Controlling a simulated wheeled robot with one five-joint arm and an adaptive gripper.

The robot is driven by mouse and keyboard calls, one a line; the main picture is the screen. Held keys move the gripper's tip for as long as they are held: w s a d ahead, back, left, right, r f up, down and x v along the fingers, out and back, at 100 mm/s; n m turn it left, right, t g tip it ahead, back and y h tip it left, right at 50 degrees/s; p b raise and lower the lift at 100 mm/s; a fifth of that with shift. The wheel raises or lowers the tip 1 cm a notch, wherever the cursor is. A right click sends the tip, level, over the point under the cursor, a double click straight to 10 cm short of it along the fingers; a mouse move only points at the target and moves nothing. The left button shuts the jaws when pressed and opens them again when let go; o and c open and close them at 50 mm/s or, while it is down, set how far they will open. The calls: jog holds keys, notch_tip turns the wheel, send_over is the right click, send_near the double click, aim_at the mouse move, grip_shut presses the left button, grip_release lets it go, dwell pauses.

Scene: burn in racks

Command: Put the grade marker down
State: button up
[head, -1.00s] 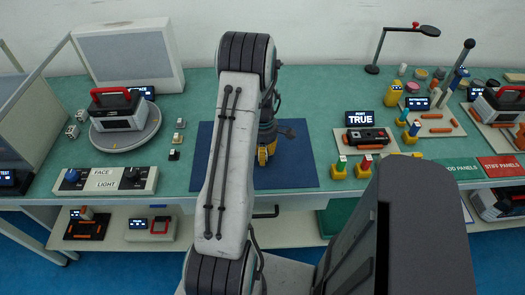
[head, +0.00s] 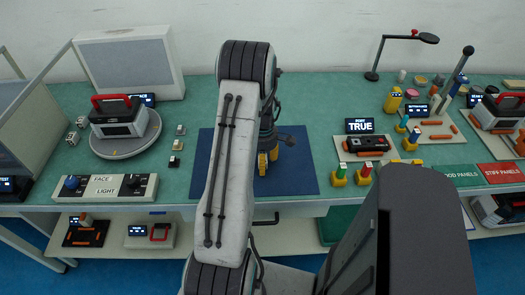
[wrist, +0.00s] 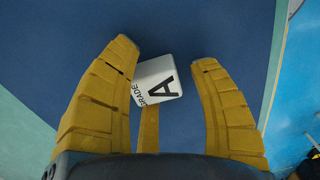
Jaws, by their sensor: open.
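The grade marker (wrist: 157,80) is a small white cube with a black "A" and the word "GRADE" on its faces. In the wrist view it sits on the dark blue mat (wrist: 200,25), turned at an angle. My gripper (wrist: 165,55) is open, its yellow fingers spread on either side of the cube. Clear gaps show at the right finger; the left fingertip is very close to the cube. A third yellow finger shows below the cube. In the head view my gripper (head: 268,163) is low over the blue mat (head: 300,180), partly behind my arm, and the cube is hidden.
Left of the mat stand small cubes (head: 177,146), a turntable (head: 125,148) carrying a device (head: 118,116), and a switch box (head: 105,187). Right of it are a "TRUE" display (head: 359,126), a tray with a black device (head: 367,144), and yellow-based pegs (head: 364,175). The mat's right part is clear.

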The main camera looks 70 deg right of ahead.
notch_tip(320, 180, up, 12)
jog(key=b, duration=0.4)
jog(key=w+a+r+m+t+h, duration=0.1)
jog(key=w+a+r, duration=0.3)
jog(key=w+a, duration=0.55)
jog(key=w+a+r, duration=0.4)
jog(key=w+a, duration=0.4)
jog(key=a, duration=0.2)
jog(key=s+a+m+t, duration=0.1)
jog(key=s+a, duration=0.1)
jog(key=a, duration=0.9)
jog(key=s+a+m+t, duration=0.1)
jog(key=s+a, duration=0.2)
jog(key=a, duration=0.9)
jog(key=shift+r+y, duration=0.15)
jog(key=shift+y, duration=0.15)
jog(key=shift+r+p, duration=0.7)
jog(key=shift+r, duration=0.05)
